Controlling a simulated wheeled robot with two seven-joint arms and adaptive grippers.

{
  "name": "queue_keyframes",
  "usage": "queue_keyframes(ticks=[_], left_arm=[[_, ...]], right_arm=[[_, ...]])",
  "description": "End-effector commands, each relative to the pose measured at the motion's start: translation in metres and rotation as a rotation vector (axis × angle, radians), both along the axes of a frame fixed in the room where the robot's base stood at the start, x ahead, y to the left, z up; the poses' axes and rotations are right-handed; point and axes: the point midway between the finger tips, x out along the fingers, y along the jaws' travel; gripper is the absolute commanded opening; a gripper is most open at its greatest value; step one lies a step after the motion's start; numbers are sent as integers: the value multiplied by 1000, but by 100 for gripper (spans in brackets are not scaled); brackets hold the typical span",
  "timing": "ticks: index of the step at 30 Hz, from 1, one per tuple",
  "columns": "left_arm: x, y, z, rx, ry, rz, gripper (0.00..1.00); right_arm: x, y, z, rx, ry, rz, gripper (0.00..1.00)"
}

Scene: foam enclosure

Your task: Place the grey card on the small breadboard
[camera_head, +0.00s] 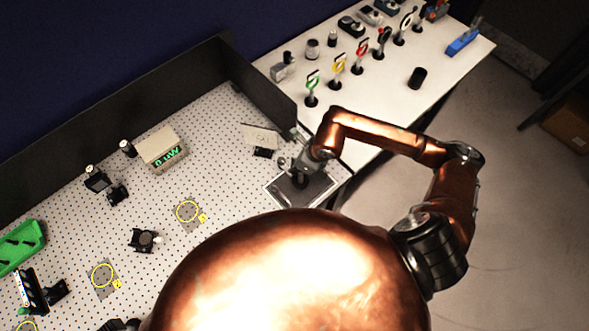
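The small breadboard (318,190) is a dark plate with a pale rim at the right corner of the perforated table. My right gripper (293,170) reaches over it from the right, pointing down. A small dark shape shows under the gripper, against the plate. The fingers are too small and dark to tell whether they are open or shut on it. A flat light-grey panel (260,136) stands just behind and left of the gripper, with a small black piece at its foot. It may be the grey card, but I cannot tell. My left gripper is not in view.
Dark foam walls (130,115) bound the table at the back and right. A power meter (162,150), black mounts (145,240), yellow-ringed spots (188,211) and a green tray (20,245) occupy the left. A white side table (440,60) holds coloured-ring posts.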

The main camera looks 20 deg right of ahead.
Motion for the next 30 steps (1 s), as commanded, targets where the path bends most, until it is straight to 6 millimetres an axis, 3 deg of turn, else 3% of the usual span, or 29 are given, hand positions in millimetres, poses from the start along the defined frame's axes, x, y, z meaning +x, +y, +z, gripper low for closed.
queue_keyframes(ticks=[5,13,22,30], left_arm=[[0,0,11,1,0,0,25],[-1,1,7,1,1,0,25],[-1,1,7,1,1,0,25],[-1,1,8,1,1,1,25]], right_arm=[[-1,0,-18,1,2,0,0],[0,0,-21,0,0,0,0],[-1,0,-20,-1,1,0,22],[-1,0,-20,-1,1,0,22]])
